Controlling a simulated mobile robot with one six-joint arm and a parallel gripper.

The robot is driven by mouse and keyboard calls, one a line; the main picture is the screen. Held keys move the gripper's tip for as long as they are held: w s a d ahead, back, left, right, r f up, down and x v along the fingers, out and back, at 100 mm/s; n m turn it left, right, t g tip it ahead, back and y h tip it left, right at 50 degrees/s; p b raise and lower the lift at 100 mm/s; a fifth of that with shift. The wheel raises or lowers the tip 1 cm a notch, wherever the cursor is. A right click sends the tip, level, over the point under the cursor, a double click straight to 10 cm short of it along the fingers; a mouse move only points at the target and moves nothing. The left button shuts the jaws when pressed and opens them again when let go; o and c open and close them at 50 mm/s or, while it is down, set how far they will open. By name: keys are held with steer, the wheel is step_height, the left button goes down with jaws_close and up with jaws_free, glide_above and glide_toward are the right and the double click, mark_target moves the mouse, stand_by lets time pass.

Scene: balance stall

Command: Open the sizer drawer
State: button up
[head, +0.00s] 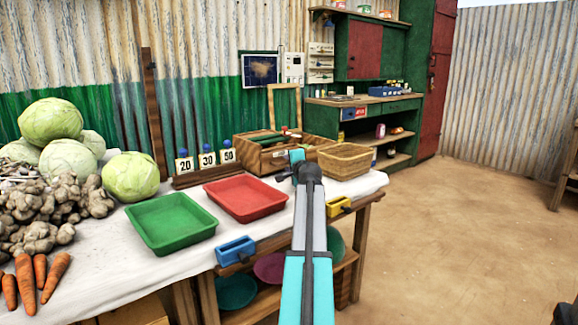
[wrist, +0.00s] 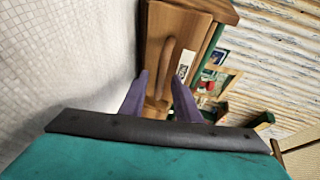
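The sizer is a wooden box (head: 250,158) on the table, behind the red tray. Its front is partly hidden by my arm in the head view. In the wrist view the wooden drawer front (wrist: 155,45) shows an upright-looking wooden handle (wrist: 168,60) and a white label (wrist: 182,72). The drawer looks shut. My gripper (wrist: 160,78) is open, with its two purple fingers apart and pointing at the handle. The fingertips appear just short of the handle or at its near end; contact cannot be told. In the head view my gripper (head: 297,168) is in front of the box.
A wicker basket (head: 345,160) stands close to the right of my gripper. A red tray (head: 245,197) and a green tray (head: 170,222) lie in front, with cabbages (head: 130,176) and ginger on the left. Number cards (head: 207,158) stand left of the box.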

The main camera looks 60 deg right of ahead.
jaws_close()
steer(key=shift+a, duration=0.1)
stand_by(0.3)
